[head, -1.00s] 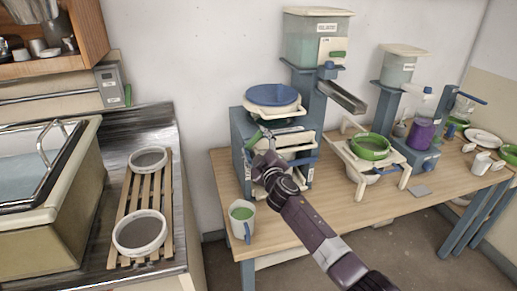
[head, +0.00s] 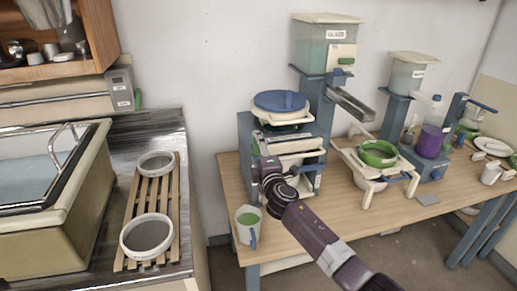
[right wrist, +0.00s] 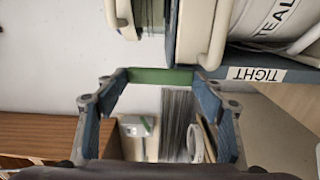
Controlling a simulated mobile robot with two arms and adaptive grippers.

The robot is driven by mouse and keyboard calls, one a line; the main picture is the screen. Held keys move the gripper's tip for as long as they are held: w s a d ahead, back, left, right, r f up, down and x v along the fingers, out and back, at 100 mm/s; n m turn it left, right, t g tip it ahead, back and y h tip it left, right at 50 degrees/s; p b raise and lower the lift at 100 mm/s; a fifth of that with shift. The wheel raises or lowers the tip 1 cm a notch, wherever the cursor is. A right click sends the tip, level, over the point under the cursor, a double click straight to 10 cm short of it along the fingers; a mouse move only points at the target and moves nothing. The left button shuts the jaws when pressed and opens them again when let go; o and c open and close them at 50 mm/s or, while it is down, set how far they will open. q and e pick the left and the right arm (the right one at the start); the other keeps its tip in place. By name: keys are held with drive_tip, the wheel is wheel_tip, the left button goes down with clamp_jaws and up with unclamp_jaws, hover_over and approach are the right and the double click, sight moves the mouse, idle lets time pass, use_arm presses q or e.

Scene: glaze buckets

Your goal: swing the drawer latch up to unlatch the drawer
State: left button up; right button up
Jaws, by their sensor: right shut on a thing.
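The drawer unit (head: 245,140) is a blue-framed stand with cream drawer parts, under a blue round lid, on the wooden table. My right gripper (head: 264,160) is at its front left side. In the right wrist view the two fingers of my right gripper (right wrist: 162,80) are either side of a green grip (right wrist: 162,76), which appears to be the latch handle, and hold it at the fingertips. The gripper and wrist hide most of the latch in the head view. My left gripper is not in view.
A mug with green contents (head: 249,226) stands close below my right wrist at the table's front edge. A green bowl on a cream stand (head: 377,153) is to the right. A slatted rack with two white-rimmed round sieves (head: 147,236) lies on the left counter.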

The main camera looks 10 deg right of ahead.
idle(0.5)
drive_tip(key=o, duration=1.7)
drive_tip(key=shift+s, duration=0.1)
drive_tip(key=s, duration=1.2)
drive_tip(key=shift+d, duration=0.15)
drive_tip(key=shift+w, duration=0.1)
